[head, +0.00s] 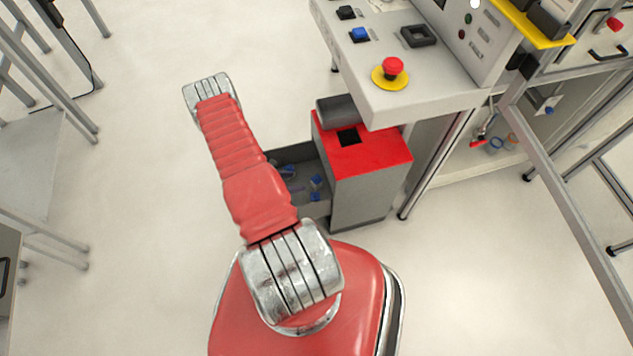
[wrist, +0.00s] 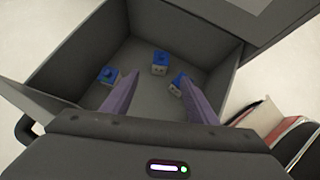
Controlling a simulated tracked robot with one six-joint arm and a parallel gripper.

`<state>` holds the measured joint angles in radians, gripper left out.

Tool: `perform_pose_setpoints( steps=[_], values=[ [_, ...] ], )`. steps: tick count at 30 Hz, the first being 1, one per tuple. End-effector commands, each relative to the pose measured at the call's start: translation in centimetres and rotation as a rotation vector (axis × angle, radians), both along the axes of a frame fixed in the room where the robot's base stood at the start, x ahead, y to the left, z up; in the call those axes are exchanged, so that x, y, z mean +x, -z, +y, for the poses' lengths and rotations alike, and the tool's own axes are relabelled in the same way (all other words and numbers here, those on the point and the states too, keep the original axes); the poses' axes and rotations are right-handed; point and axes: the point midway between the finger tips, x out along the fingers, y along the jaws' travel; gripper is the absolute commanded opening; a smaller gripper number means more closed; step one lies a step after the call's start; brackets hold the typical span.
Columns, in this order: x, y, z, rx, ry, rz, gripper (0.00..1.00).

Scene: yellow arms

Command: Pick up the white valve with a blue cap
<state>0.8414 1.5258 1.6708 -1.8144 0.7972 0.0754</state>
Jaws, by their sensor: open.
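Three white valves with blue caps lie in the open grey drawer (wrist: 78,48) in the wrist view. One valve (wrist: 160,64) is near the middle, one (wrist: 109,76) is at the left by the left finger, and one (wrist: 178,85) is at the right, partly behind the right finger. My gripper (wrist: 161,76) is open, its two purple fingers pointing into the drawer with nothing held between them. In the head view the drawer (head: 288,155) shows small blue-capped valves (head: 316,182), and my arm hides its left part.
The drawer belongs to a grey cabinet with a red top (head: 378,155). A control desk with a red emergency button (head: 393,67) overhangs close by at the upper right. The drawer walls surround the valves. The pale floor (head: 130,180) at the left is clear.

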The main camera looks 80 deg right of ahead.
Motion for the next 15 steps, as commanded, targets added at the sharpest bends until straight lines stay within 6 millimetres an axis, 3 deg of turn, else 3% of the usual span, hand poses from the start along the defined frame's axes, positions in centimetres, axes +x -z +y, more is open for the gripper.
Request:
perform_pose_setpoints(
  steps=[5, 15],
  values=[
    [-0.5, 0.6, -0.4, 0.001, 0.003, 0.001, 0.53],
    [-2.6, 4.1, -3.2, 0.000, 0.004, 0.000, 0.53]
  ],
)
